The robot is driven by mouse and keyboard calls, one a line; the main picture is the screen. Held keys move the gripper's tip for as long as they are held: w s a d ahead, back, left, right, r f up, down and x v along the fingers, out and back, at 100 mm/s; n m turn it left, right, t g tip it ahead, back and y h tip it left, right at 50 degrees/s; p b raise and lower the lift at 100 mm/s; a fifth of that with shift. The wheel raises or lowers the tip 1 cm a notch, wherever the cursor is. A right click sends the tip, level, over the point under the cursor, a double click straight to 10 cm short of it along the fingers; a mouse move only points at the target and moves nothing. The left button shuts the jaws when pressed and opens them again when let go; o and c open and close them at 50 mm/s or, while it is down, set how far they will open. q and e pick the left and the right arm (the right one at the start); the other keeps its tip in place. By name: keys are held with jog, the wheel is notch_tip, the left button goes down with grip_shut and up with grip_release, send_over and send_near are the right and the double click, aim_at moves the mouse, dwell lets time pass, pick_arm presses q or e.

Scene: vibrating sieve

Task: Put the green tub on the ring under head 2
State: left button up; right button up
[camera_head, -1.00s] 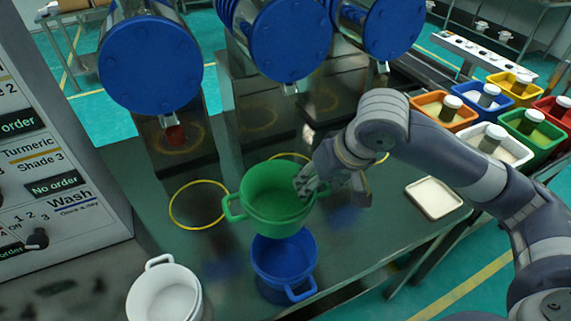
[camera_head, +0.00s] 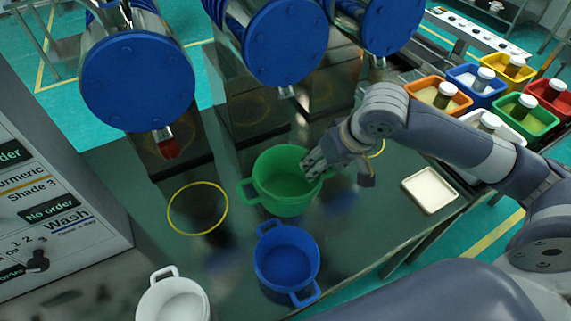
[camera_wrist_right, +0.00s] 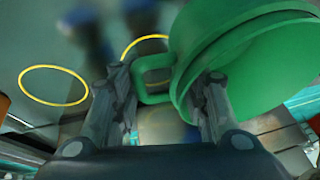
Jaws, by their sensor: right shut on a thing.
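The green tub (camera_head: 285,195) is upright over the dark bench, below the middle blue-faced head (camera_head: 285,48). My right gripper (camera_head: 316,166) is shut on its right side at the handle; the wrist view shows the fingers (camera_wrist_right: 168,88) around the handle of the green tub (camera_wrist_right: 240,50). I cannot tell whether the tub touches the bench. The middle ring is hidden in the head view. Two yellow rings show in the wrist view, one clear (camera_wrist_right: 53,68) and one (camera_wrist_right: 126,47) partly behind the tub. My left gripper is not in view.
A blue tub (camera_head: 286,265) stands just in front of the green tub. A white tub (camera_head: 173,304) stands front left. An empty yellow ring (camera_head: 170,208) lies left under the left head (camera_head: 138,80). A shallow cream tray (camera_head: 431,190) and several coloured bins are at right.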

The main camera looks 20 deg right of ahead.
jog(key=s+d+p, duration=0.2)
jog(key=d+p, duration=0.4)
jog(key=d, duration=0.1)
notch_tip(320, 180, down, 6)
jog(key=d+b, duration=0.1)
jog(key=b, duration=0.3)
jog(key=w+a+p, duration=0.2)
jog(key=w+p, duration=0.1)
jog(key=w, duration=1.6)
jog(key=shift+n, duration=0.4)
jog(key=f, duration=0.2)
jog(key=f+p, duration=0.1)
jog(key=f, duration=0.3)
jog(key=shift+s+a+f+p, duration=0.15)
jog(key=shift+s+f+p, duration=0.15)
jog(key=shift+p, duration=0.1)
jog(key=shift+w+f, duration=0.15)
jog(key=shift+w, duration=0.1)
jog(key=shift+f, duration=0.2)
